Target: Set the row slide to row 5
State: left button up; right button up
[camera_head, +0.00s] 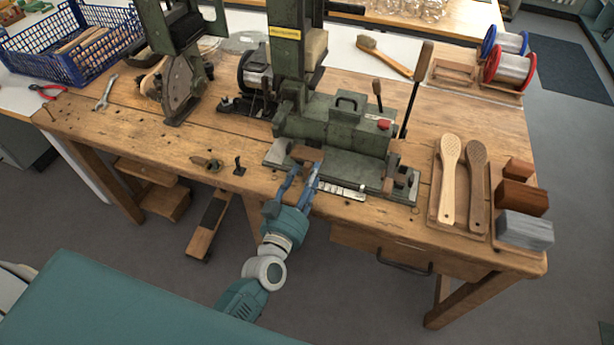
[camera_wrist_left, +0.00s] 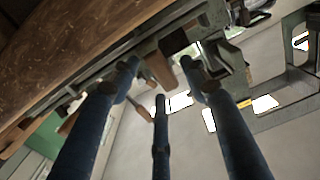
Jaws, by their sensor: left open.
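The green tufting machine (camera_head: 335,125) stands on the wooden bench, with a flat grey slide bed (camera_head: 345,172) along its front. A pale marked strip (camera_head: 340,190) runs along the bed's front edge; its row numbers are too small to read. A brown wooden block (camera_head: 307,153) sits at the left part of the bed. My left gripper (camera_head: 303,172) is open at the front edge, its blue fingers reaching up toward this block. In the left wrist view a brown block (camera_wrist_left: 160,71) shows beyond and between the spread fingers, with no clear contact. My right gripper is out of view.
Two wooden brush bodies (camera_head: 449,185) lie in a tray to the right, beside several blocks (camera_head: 523,205). Wire spools (camera_head: 510,68) stand at the back right. A wrench (camera_head: 106,93) and red pliers (camera_head: 47,91) lie at the left. The bench's front left is mostly clear.

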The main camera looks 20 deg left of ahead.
pick_arm(q)
grip_shut()
jog(key=a, duration=1.1)
jog(key=shift+w+a, duration=0.15)
jog(key=shift+a, duration=0.25)
jog(key=shift+a+r, duration=0.1)
jog(key=shift+a, duration=0.1)
grip_release()
jog(key=shift+a, duration=0.1)
jog(key=s, duration=1.2)
jog(key=shift+a, duration=0.2)
